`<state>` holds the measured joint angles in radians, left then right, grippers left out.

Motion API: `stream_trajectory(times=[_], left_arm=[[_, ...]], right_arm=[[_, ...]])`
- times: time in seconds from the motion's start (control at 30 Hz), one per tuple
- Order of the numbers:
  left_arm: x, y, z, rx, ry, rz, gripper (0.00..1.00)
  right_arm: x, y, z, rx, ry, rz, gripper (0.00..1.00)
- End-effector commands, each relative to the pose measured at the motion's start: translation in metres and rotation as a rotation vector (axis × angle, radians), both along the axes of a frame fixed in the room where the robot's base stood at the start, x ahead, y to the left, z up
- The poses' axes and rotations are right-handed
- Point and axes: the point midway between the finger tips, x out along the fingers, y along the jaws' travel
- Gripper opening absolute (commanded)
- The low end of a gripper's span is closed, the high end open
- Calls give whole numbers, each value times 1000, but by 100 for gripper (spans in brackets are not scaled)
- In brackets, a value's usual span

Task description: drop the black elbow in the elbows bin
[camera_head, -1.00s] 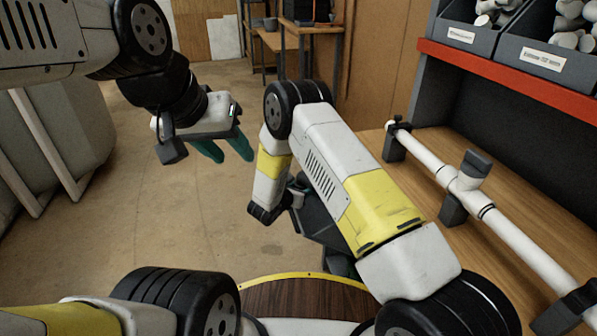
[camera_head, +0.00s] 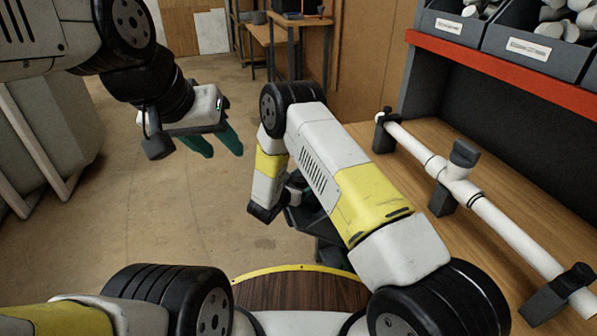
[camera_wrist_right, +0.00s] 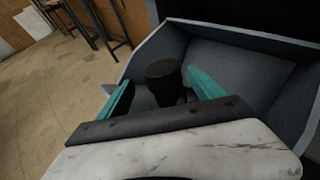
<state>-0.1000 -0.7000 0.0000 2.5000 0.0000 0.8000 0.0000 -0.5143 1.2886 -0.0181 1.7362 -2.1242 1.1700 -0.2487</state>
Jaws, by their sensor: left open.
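A black round-ended piece, which looks like the black elbow (camera_wrist_right: 163,80), shows in the right wrist view between the teal fingers of my right gripper (camera_wrist_right: 160,76). A gap shows on each side of it, so the fingers look open around it. A grey open bin (camera_wrist_right: 240,32) surrounds it; no label on this bin is in sight, and I cannot tell whether the elbow touches its floor. In the head view the right gripper is mostly hidden behind my right forearm. My left gripper (camera_head: 220,143) is open and empty over the floor.
A bench (camera_head: 425,165) at the right carries a white pipe (camera_head: 510,232) in dark clamps. Above it, a red-edged shelf (camera_head: 500,75) holds labelled grey bins (camera_head: 535,50) with white fittings. A stool or small table (camera_head: 270,40) stands far back. The floor in the middle is clear.

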Motion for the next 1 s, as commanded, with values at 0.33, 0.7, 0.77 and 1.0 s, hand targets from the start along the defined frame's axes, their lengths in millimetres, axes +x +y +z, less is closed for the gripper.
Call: stream_trajectory(times=[0.33, 0.7, 0.77, 1.0], left_arm=[[0, 0, 0, 0, 0, 0, 41], [0, 0, 0, 0, 0, 0, 41], [0, 0, 0, 0, 0, 0, 41], [0, 0, 0, 0, 0, 0, 41]], right_arm=[[-10, 6, 5, 0, 1, 2, 76], [-59, 27, 27, 0, 1, 2, 76], [-63, 29, 29, 0, 0, 1, 76], [-66, 30, 30, 0, 0, 0, 76]])
